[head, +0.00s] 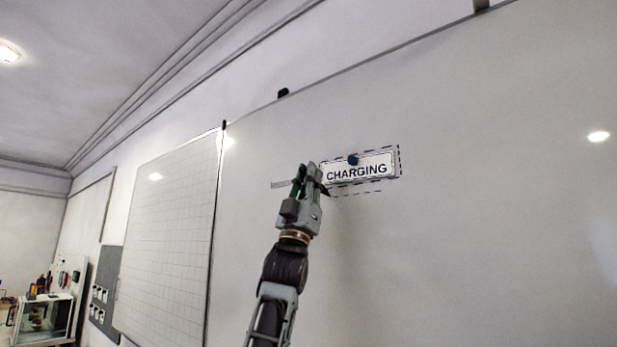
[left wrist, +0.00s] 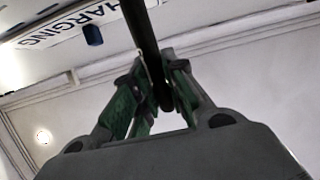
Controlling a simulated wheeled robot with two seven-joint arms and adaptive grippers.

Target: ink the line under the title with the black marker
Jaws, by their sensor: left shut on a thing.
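The white title card reading CHARGING (head: 375,170) is on the whiteboard inside a dashed outline, with a blue magnet (head: 353,159) on it. A dashed line (head: 365,192) runs just under the card. My left gripper (head: 309,174) is at the card's lower left, shut on the black marker (left wrist: 142,28). In the head view only a dark bit of the marker shows beside the fingers, near the line's left end. I cannot tell whether its tip touches the board. The card (left wrist: 60,28) and magnet (left wrist: 93,34) also show in the left wrist view. My right gripper is out of view.
The large whiteboard (head: 480,230) is bare to the right and below. A small grey hatched strip (head: 285,184) lies left of my gripper. A gridded board (head: 170,240) stands further left. A dark clip (head: 283,93) sits on the board's top edge.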

